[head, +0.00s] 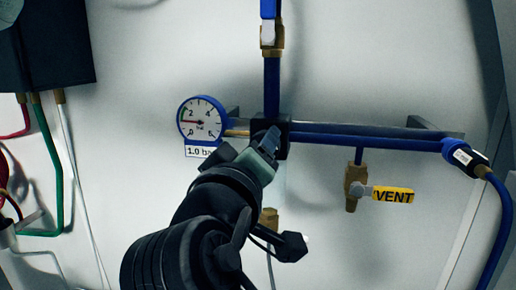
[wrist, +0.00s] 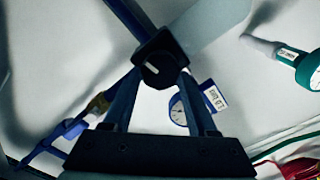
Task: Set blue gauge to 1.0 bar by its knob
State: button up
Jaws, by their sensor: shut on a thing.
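The blue gauge (head: 202,120) is on the white wall panel, with a label reading "1.0 ba…" (head: 197,152) below it, partly hidden by my arm. Its red needle points left, between 0 and 2, close to 1. The gauge also shows in the wrist view (wrist: 178,110), partly behind a finger, too small to read. The black knob (wrist: 163,71) has a white mark and sits on a dark square body where the blue pipes meet. My gripper (wrist: 161,80) is shut on the knob, one finger at each side. In the head view my gripper (head: 268,141) covers most of it.
A blue pipe with a brass valve (head: 272,38) rises above the knob. Another runs right to a blue hose (head: 500,225). A brass valve with a yellow VENT tag (head: 392,195) hangs below it. A dark box (head: 45,45) with hoses is at left.

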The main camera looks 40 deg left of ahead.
jog(key=o, duration=1.4)
jog(key=shift+c, duration=0.2)
jog(key=b+v, duration=1)
jog(key=v, duration=0.3)
